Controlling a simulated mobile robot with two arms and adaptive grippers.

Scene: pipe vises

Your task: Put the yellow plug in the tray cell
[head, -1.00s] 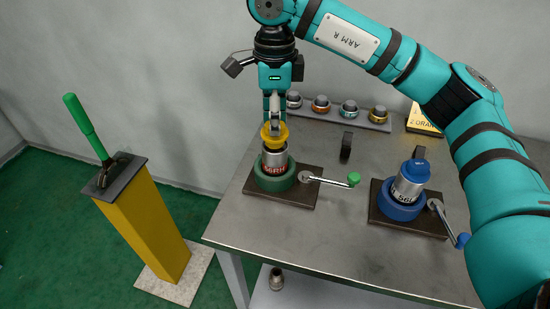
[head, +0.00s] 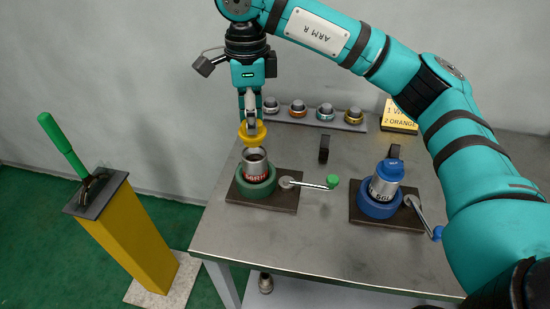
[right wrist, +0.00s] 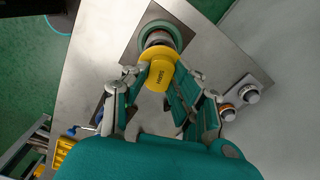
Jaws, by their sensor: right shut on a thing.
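The yellow plug (head: 253,132) is in my right gripper (head: 250,122), which is shut on it. The plug hangs just above the open metal pipe (head: 256,163), apart from it in the head view. That pipe stands upright in the green vise (head: 250,187). The right wrist view shows the yellow plug (right wrist: 158,81) between the fingers of my right gripper (right wrist: 150,75), with the green vise (right wrist: 160,32) beyond it. A tray (head: 345,123) at the back of the table holds several capped fittings in a row. My left gripper is not in view.
A blue vise (head: 378,204) holds a pipe with a blue plug (head: 390,170) at the right. Handles stick out from both vises. A yellow sign (head: 400,115) stands at the back. A yellow post (head: 130,235) with a green-handled lever stands left of the table.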

